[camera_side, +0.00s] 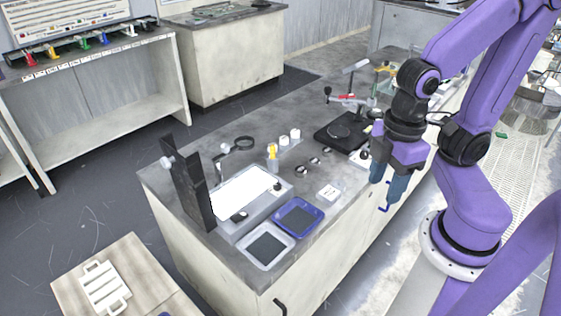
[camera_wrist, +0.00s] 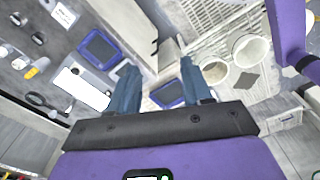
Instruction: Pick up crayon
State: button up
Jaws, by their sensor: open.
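I cannot make out a crayon for certain in either view. A small yellow item (camera_side: 272,152) stands near the middle of the bench, and a yellow-tipped item also shows in the wrist view (camera_wrist: 39,66); what they are is unclear. My gripper (camera_side: 387,180) hangs by the bench's right long edge in the side view, its blue fingers apart. In the wrist view the fingers of my gripper (camera_wrist: 160,65) are spread with nothing held between them.
A blue tray (camera_side: 318,213) and a white tray (camera_side: 246,262) lie at the bench's near end, beside a bright white panel (camera_side: 240,193). A dark upright stand (camera_side: 188,185) rises at the left. A black plate device (camera_side: 328,136) and red tools (camera_side: 347,97) lie farther back.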

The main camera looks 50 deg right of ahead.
jog(key=shift+w, duration=0.15)
jog(key=w+a+r, duration=0.1)
jog(key=w+a, duration=0.1)
jog(key=w, duration=0.5)
jog(key=w+a+r, duration=0.1)
jog(key=w+a, duration=0.2)
jog(key=w, duration=0.4)
jog(key=n, duration=0.2)
send_over(273, 145)
notch_tip(273, 145, down, 9)
jog(key=f, duration=1.1)
jog(key=shift+w+a, duration=0.1)
jog(key=shift+a, duration=0.1)
jog(key=shift+d+f, duration=0.15)
jog(key=shift+f, duration=2.5)
